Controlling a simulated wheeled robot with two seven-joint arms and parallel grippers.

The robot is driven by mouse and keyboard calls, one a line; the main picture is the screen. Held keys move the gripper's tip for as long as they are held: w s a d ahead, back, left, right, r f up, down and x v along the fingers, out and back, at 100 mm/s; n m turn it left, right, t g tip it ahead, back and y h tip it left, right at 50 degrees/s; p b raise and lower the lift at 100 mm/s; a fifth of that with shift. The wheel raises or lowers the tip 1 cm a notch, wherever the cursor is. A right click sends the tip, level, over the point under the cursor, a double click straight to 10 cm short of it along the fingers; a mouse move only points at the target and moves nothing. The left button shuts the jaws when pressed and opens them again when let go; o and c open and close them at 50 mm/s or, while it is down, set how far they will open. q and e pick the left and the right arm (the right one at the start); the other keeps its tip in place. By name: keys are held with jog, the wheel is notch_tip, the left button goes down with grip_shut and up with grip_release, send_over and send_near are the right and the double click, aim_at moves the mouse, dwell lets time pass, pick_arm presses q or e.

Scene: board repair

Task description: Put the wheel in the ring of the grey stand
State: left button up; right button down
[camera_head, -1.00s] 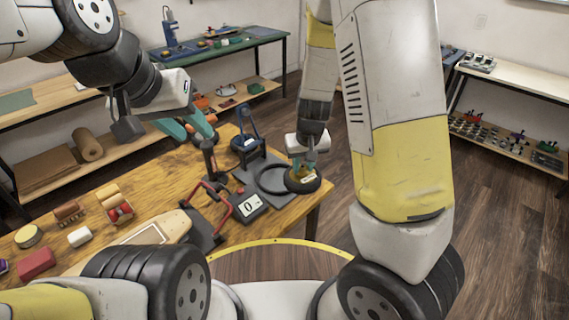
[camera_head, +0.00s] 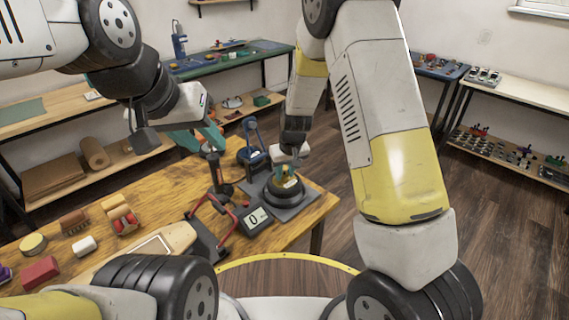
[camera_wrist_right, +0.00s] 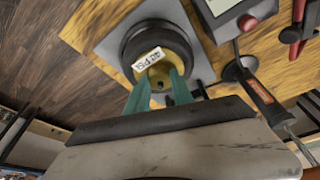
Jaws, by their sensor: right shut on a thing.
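The wheel (camera_head: 284,186) is small and dark with a yellow hub and a white label. It also shows in the wrist view (camera_wrist_right: 160,42). My right gripper (camera_head: 285,170) is shut on its hub from above. The wheel is over the dark ring (camera_head: 283,199) of the grey stand (camera_head: 304,201), roughly centred in it. I cannot tell how deep it sits, since the wheel and ring blend together. My left gripper (camera_head: 200,140) has its teal fingers apart and is empty, above the table to the left of the stand.
A display reading 0 (camera_head: 255,218) stands in front of the stand. A red-handled frame (camera_head: 213,220), a dark upright tool (camera_head: 214,172) and a blue device (camera_head: 252,145) are close by on the left. Blocks and rollers lie further left. The table's right edge is near the stand.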

aim_at(285, 172)
jog(key=shift+w+f, duration=0.1)
jog(key=shift+w, duration=0.95)
jog(key=shift+f, duration=1.75)
jog(key=shift+f, duration=0.1)
jog(key=c, duration=1.1)
grip_release()
jog(key=shift+a, duration=0.1)
